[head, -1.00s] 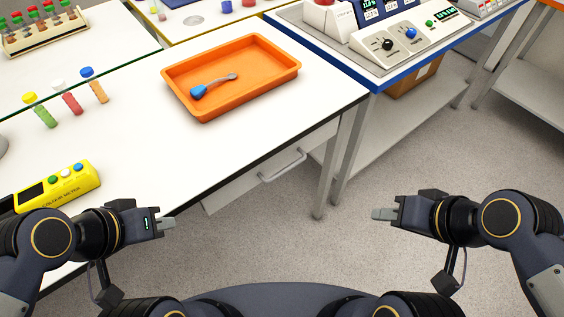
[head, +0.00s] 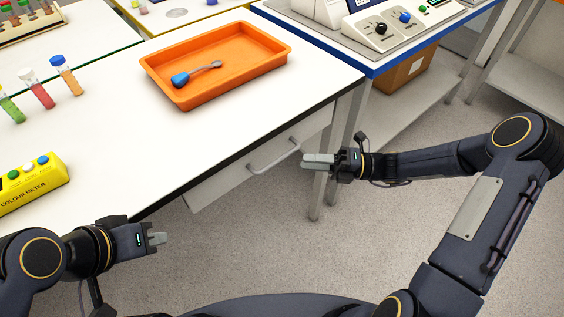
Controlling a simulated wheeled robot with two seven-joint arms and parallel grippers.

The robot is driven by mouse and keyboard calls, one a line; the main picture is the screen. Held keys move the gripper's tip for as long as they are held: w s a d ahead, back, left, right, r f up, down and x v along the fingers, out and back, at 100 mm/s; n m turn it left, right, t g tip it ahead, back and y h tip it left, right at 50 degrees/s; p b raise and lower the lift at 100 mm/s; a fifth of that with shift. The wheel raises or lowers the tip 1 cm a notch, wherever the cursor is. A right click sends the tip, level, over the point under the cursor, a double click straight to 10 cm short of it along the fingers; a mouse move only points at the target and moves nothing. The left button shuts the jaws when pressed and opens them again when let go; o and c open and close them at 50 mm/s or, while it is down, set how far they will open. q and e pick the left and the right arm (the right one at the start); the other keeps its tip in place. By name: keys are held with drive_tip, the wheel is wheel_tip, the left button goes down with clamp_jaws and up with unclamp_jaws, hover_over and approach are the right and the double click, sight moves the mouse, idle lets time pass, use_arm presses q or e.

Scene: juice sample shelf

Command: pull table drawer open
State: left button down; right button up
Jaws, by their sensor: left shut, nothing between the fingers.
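The table drawer (head: 222,188) is a light panel under the front edge of the white table, with a metal bar handle (head: 274,160) on it. The drawer looks closed. My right gripper (head: 304,161) is just right of the handle, its pale fingers pointing left towards it. A small gap seems to separate the fingertips from the handle, and no grip on it shows. Whether these fingers are parted is unclear from this angle. My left gripper (head: 166,239) is shut and empty, low on the left, in front of the table and away from the drawer.
An orange tray (head: 190,101) with a blue-ended scoop (head: 196,75) stands on the table above the drawer. A yellow colour meter (head: 35,186) and several capped tubes are at the left. Metal table legs (head: 320,190) stand behind my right gripper. The floor in front is clear.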

sight(282, 157)
drive_tip(key=a, duration=0.2)
drive_tip(key=w+a+m, duration=0.1)
drive_tip(key=a, duration=0.2)
drive_tip(key=w+a+m+t, duration=0.1)
drive_tip(key=a, duration=0.1)
drive_tip(key=shift+a, duration=0.35)
clamp_jaws()
drive_tip(key=shift+s, duration=0.1)
